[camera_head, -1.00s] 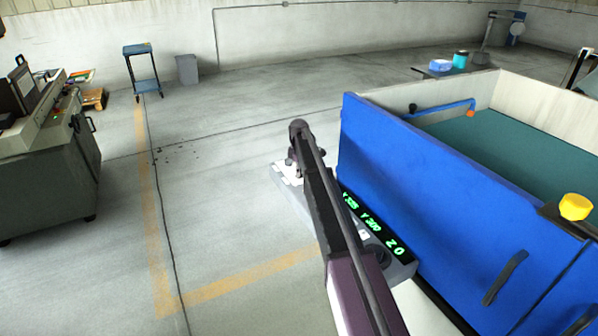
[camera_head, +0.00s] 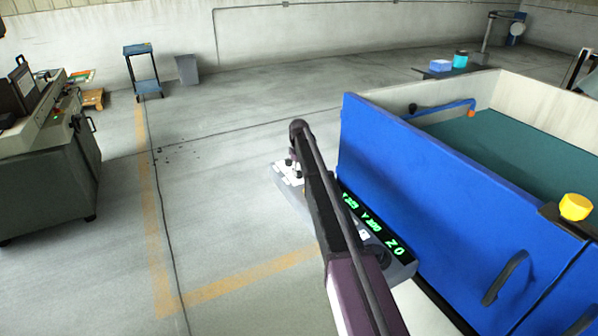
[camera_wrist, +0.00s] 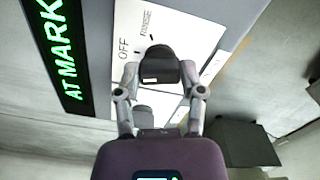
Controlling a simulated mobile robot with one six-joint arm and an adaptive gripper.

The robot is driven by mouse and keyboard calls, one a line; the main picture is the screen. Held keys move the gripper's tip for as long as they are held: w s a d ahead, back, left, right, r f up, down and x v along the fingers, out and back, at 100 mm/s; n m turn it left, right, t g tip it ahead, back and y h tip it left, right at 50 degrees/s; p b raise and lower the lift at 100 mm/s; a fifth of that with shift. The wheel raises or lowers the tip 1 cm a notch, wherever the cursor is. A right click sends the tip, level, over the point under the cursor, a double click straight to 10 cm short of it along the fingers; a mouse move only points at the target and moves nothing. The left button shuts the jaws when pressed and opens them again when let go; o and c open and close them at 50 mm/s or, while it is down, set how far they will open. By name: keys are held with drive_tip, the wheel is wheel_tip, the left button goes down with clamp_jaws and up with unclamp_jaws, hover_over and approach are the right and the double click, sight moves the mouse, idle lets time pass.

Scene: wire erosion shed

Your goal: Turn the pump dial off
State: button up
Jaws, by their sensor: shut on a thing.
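In the wrist view the dark pump dial (camera_wrist: 161,66) sits on a white label plate (camera_wrist: 203,20) between the two fingers of my gripper (camera_wrist: 160,78). The gripper is shut on the dial. The words OFF and RINSE show beside it, and a small dark mark shows near RINSE. I cannot tell for sure which setting the dial points to. In the head view my arm covers the dial and most of the gripper. The grey control panel (camera_head: 401,269) with green digits shows beside my arm.
A large blue tank (camera_head: 420,190) with a yellow knob (camera_head: 574,207) stands right of the panel. A dark machine cabinet (camera_head: 45,180) stands at left. A small blue cart (camera_head: 140,50) and grey bin (camera_head: 187,69) are near the back wall.

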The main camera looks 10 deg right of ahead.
drive_tip(key=m, duration=0.3)
drive_tip(key=shift+s+m, duration=0.1)
drive_tip(key=shift+m, duration=0.2)
idle(0.4)
drive_tip(key=o, duration=1.1)
drive_tip(key=shift+o, duration=0.2)
drive_tip(key=shift+n, duration=0.4)
